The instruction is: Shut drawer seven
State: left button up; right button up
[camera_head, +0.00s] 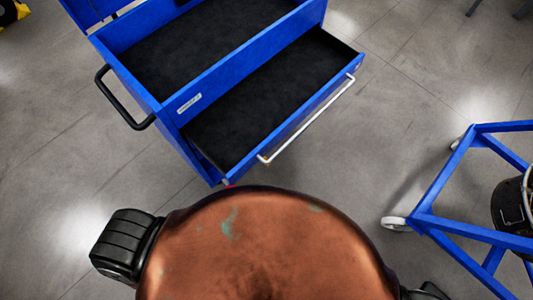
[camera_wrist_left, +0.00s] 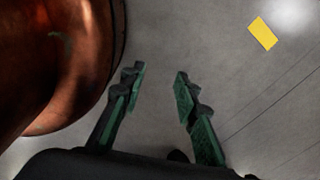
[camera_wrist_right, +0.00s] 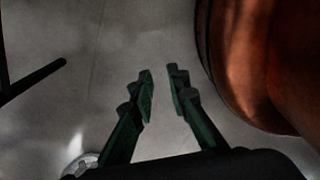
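A blue tool cabinet (camera_head: 172,122) stands ahead of me, with a black-lined open top compartment. One drawer (camera_head: 305,124) is pulled out toward the lower right; it has a black lining, looks empty and carries a pale bar handle (camera_head: 307,119) along its front. I cannot read a drawer number. My left gripper (camera_wrist_left: 159,78) is open and empty in the left wrist view, above bare floor. My right gripper (camera_wrist_right: 160,75) is open and empty in the right wrist view, its fingers a small gap apart. Neither gripper shows in the head view, and neither touches the drawer.
A blue wheeled frame (camera_head: 428,220) with a white caster (camera_head: 396,223) stands at the right and holds a dark round part (camera_head: 515,205). A black side handle (camera_head: 124,97) juts from the cabinet's left. A yellow floor mark (camera_wrist_left: 262,34) shows in the left wrist view. Grey floor between cabinet and frame is clear.

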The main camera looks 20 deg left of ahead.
aim_at(234, 132)
jog(key=z, duration=1.4)
jog(key=k, duration=0.45)
jog(key=u, duration=1.55)
